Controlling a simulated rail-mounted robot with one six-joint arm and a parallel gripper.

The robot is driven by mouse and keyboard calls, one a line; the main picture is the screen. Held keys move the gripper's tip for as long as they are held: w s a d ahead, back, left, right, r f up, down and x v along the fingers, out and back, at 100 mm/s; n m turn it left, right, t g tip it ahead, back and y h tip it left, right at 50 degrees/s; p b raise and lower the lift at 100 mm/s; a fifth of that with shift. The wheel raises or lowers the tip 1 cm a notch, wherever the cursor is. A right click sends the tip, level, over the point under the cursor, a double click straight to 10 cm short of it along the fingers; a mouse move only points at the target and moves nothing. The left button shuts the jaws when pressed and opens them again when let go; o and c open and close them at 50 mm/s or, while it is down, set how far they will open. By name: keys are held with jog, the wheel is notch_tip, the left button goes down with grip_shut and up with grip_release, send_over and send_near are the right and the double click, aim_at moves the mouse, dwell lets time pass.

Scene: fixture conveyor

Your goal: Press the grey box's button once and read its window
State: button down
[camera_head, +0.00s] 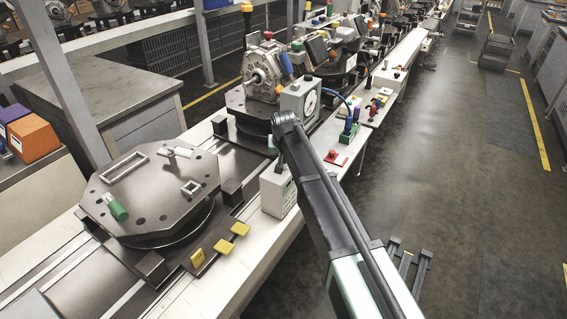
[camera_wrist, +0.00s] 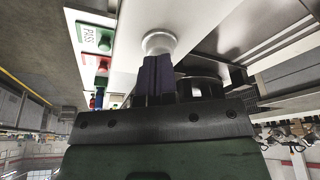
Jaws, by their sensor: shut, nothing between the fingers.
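The pale grey box (camera_head: 279,194) stands on the bench strip in the head view, just below the end of my arm. Small dark marks show on its side, too small to read. My arm hides part of its top, and my gripper cannot be made out clearly there. In the wrist view my gripper (camera_wrist: 157,64) is shut and empty, its dark fingers side by side. A round silver, button-like piece (camera_wrist: 159,42) shows right at the fingertips, against a pale surface. I cannot tell whether the fingers touch it or whether it is pushed in. No readable window shows in the wrist view.
A dial box (camera_head: 300,101) stands behind my arm. A red pad (camera_head: 336,158) lies right of it; a green PASS panel (camera_wrist: 97,38) shows in the wrist view. A dark fixture plate (camera_head: 150,190) sits at left, with yellow blocks (camera_head: 224,246) nearby. The right aisle is mostly clear.

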jog(key=shift+f, duration=0.15)
jog(key=shift+f+b, duration=0.45)
jog(key=shift+b, duration=0.2)
jog(key=shift+r, duration=0.1)
notch_tip(320, 180, up, 6)
jog(key=p, duration=0.6)
jog(key=shift+r, duration=0.1)
